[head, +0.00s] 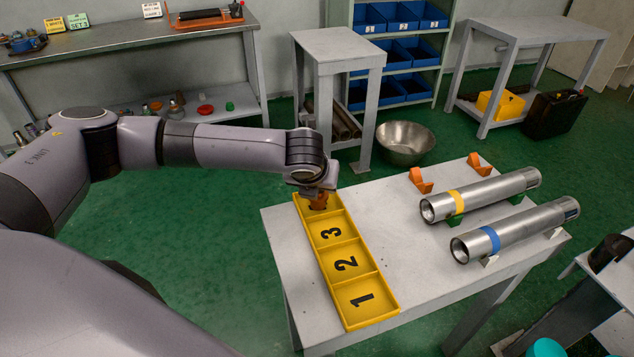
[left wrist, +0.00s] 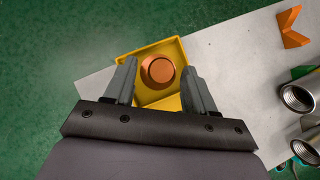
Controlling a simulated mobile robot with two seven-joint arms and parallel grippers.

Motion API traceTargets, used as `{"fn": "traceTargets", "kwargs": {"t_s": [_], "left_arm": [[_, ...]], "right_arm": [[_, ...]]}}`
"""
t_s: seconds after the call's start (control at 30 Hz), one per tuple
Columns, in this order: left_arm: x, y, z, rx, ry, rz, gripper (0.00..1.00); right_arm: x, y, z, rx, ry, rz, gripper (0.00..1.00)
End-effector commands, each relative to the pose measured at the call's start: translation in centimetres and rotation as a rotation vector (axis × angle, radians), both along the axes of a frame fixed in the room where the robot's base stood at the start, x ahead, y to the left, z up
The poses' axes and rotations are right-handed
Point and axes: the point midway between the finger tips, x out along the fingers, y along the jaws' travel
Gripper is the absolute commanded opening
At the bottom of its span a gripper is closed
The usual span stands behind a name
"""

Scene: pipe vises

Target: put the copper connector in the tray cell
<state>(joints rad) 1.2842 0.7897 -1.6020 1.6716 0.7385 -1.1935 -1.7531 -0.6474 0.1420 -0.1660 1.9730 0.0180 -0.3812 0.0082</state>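The copper connector (head: 318,200) is an orange-brown round piece at the far end cell of the yellow tray (head: 372,321), below my left gripper (head: 316,190). In the left wrist view the connector (left wrist: 158,69) shows end-on inside the outline of the yellow cell (left wrist: 150,50). My left gripper (left wrist: 159,75) points down over that cell. Its two grey fingers stand on either side of the connector with a small gap at each side. Whether the connector rests on the cell floor is hard to tell. My right gripper is not in view.
The tray's other cells, marked 3, 2 and 1, are empty. Two steel pipes, one with a yellow band (head: 457,201) and one with a blue band (head: 489,241), lie on supports at the table's right. Orange brackets (head: 420,181) stand behind them. The table's middle is clear.

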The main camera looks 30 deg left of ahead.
Motion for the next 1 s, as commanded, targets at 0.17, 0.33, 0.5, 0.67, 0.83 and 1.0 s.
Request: {"fn": "traceTargets", "kwargs": {"t_s": [0.17, 0.33, 0.5, 0.67, 0.83, 1.0], "left_arm": [[0.0, 0.0, 0.0, 0.0, 0.0, -0.001, 0.54], [-0.2, -0.1, 0.4, -0.001, -0.001, -0.001, 0.54], [-1.2, -0.5, 2.3, -0.002, -0.004, -0.003, 0.54], [-2.9, -1.0, 4.9, -0.001, -0.003, -0.003, 0.54], [-4.7, -1.5, 7.6, -0.001, -0.005, -0.003, 0.54], [-5.9, -1.9, 9.4, -0.002, -0.003, -0.001, 0.54]], "right_arm": [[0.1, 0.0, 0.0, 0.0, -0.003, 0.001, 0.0], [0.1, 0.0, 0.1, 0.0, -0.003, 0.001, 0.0], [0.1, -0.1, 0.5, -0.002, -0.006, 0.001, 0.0], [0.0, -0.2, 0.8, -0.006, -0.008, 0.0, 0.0], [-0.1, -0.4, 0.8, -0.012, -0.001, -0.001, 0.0], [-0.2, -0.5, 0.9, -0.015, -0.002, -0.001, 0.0]]}}
